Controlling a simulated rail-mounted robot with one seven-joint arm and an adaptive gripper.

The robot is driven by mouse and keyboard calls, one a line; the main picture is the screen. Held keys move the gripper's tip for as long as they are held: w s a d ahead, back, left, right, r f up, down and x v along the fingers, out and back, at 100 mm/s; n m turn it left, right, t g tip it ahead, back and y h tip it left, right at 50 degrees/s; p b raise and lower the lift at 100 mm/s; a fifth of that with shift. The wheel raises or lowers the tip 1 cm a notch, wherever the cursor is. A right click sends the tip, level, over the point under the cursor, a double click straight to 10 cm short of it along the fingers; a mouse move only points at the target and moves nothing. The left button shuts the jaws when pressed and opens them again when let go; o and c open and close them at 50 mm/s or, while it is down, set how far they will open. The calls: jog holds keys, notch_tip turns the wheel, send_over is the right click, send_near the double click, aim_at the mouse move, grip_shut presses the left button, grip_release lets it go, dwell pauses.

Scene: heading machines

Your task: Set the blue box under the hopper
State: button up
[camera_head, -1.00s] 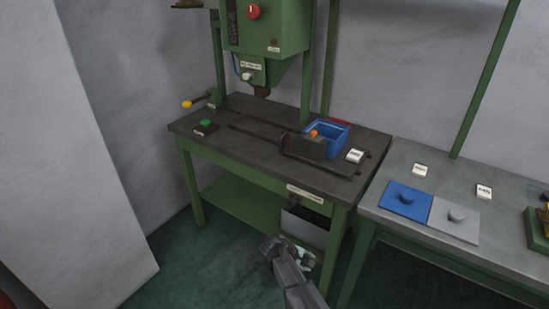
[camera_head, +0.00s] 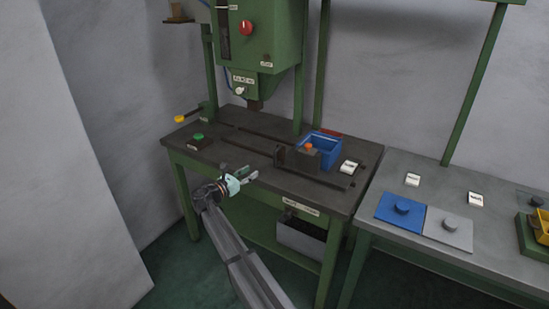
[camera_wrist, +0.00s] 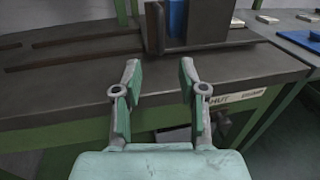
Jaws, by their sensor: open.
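The blue box (camera_head: 322,148) is an open-topped bin on the right part of the green machine's dark worktop, behind a dark block with an orange knob (camera_head: 308,147). In the wrist view a blue strip of the box (camera_wrist: 177,18) shows behind the dark block. The hopper (camera_head: 254,88) hangs under the green machine head, its dark spout over the worktop, left of the box. My gripper (camera_head: 249,174) is open and empty at the worktop's front edge, left of and in front of the box. In the wrist view its open fingers (camera_wrist: 158,82) point toward the dark block.
Slotted rails (camera_head: 240,143) run along the worktop (camera_head: 185,140). A green button (camera_head: 198,136) sits front left and a yellow-tipped lever (camera_head: 180,118) sticks out at left. A grey side table (camera_head: 400,240) at right bears blue and grey lids. A bin (camera_head: 300,240) sits below the worktop.

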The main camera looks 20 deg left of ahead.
aim_at(275, 164)
jog(key=p+x, duration=0.4)
jog(key=x, duration=1.1)
jog(key=shift+w, duration=0.15)
grip_shut()
